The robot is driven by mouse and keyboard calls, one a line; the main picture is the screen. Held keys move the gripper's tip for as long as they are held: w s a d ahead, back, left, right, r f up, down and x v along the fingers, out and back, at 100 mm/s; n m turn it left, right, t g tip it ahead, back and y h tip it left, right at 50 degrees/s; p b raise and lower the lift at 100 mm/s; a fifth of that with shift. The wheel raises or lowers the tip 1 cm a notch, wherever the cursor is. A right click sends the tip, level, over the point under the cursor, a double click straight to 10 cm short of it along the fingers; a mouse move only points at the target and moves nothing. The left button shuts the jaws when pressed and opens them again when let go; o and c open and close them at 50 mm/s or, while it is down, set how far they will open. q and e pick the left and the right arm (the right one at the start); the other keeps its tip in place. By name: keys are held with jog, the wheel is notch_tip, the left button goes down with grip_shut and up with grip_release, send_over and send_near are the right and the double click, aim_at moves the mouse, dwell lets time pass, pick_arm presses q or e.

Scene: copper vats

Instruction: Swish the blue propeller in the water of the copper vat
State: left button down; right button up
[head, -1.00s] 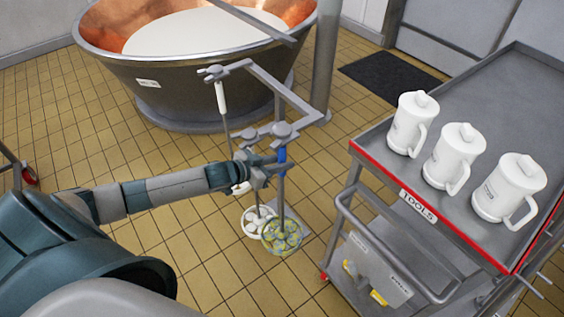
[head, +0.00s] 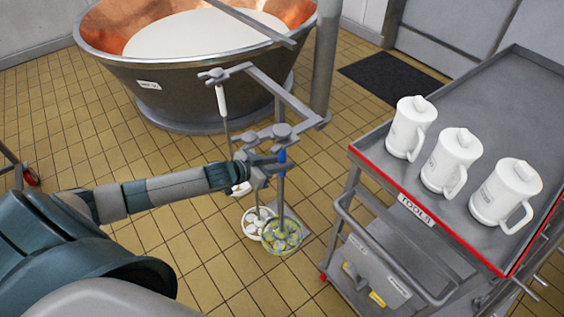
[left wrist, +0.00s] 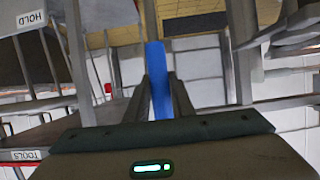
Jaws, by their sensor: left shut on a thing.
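The blue propeller tool has a blue grip (head: 282,157), a long thin rod and a round yellow-green head (head: 282,236) near the floor. It is upright at a grey hanging stand (head: 285,97); whether it still rests on its hook I cannot tell. My left gripper (head: 279,165) is shut on the blue grip, which also shows upright between the fingers (left wrist: 160,100) in the left wrist view. The copper vat (head: 200,87) stands at the back left, grey outside, copper inside, holding an opaque white liquid (head: 190,32). My right gripper is in no view.
A white-headed tool (head: 256,222) hangs beside the yellow-green head. A grey trolley marked TOOLS (head: 470,125) with three white lidded jugs (head: 452,160) stands close on the right. A grey post (head: 326,70) and a dark mat (head: 389,80) are behind. Tiled floor lies open before the vat.

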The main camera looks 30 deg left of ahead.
pick_arm(q)
jog(key=shift+s+r, duration=0.1)
jog(key=shift+r, duration=0.15)
dwell(0.4)
jog(key=shift+s+a+p, duration=0.1)
jog(key=shift+s+p, duration=0.1)
jog(key=shift+p, duration=0.1)
jog(key=s+a+p, duration=0.2)
jog(key=s, duration=0.3)
jog(key=shift+s+a+p, duration=0.2)
jog(key=shift+s+p, duration=0.2)
dwell(0.3)
jog(key=s+a+p, duration=0.3)
jog(key=s+p, duration=0.2)
jog(key=s, duration=0.3)
jog(key=shift+s+a+r, duration=0.15)
jog(key=shift+a+r, duration=0.1)
jog(key=shift+r, duration=0.15)
dwell(0.4)
jog(key=shift+d, duration=0.1)
